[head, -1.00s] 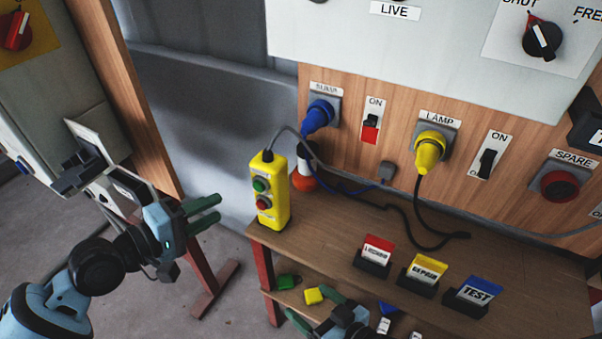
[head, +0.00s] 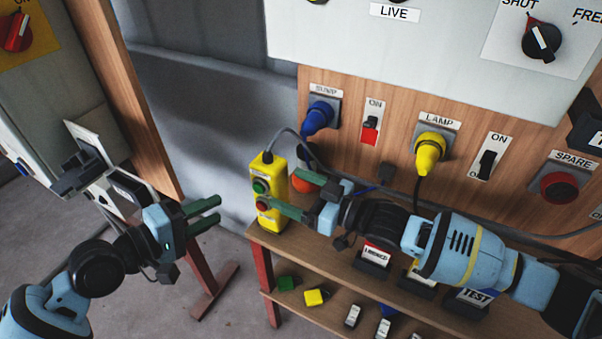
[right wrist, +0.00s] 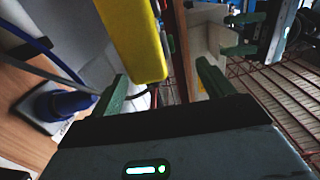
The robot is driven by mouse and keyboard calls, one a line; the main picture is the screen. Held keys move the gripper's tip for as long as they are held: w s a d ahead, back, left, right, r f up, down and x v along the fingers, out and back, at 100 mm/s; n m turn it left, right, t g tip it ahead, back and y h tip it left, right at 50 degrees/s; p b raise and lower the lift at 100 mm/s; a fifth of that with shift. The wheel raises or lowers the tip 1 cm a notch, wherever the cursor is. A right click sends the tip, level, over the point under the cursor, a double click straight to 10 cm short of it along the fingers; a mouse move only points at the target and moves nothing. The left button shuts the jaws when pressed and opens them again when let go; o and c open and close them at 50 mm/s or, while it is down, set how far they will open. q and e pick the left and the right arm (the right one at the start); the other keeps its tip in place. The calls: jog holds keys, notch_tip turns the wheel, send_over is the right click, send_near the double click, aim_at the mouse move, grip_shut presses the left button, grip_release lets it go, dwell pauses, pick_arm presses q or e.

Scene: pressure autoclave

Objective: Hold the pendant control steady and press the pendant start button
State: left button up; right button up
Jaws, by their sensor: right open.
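The yellow pendant control (head: 275,217) stands upright on the left end of the wooden bench, its cable rising from the top. Its face has a green button (head: 260,186) above a red button (head: 262,205). My right gripper (head: 281,188) is open at the pendant's right side; one finger overlaps its lower front edge in the head view. In the right wrist view the yellow pendant (right wrist: 135,38) shows beyond the open fingers, nearer the left one; contact cannot be told. My left gripper (head: 217,210) is open and empty, left of the pendant, fingers pointing towards it.
A blue plug (head: 318,118) and a yellow plug (head: 430,152) sit in the panel behind the bench. An orange-red object (head: 303,181) is behind the right gripper. Tag stands are partly hidden under my right arm. A lower shelf holds small coloured items, including a yellow one (head: 316,297).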

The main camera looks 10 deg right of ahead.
aim_at(255, 157)
jog(key=shift+w+d+r, duration=0.35)
jog(key=shift+w+r, duration=0.15)
jog(key=shift+r, duration=0.15)
jog(key=shift+w+d+r, duration=0.3)
jog(key=shift+w+r, duration=0.15)
jog(key=shift+r, duration=0.15)
jog(key=shift+a, duration=0.1)
jog(key=shift+x, duration=3.85)
pick_arm(q)
jog(key=shift+c, duration=0.3)
pick_arm(e)
jog(key=c, duration=1.3)
pick_arm(q)
grip_shut()
pick_arm(e)
jog(key=shift+c, duration=0.2)
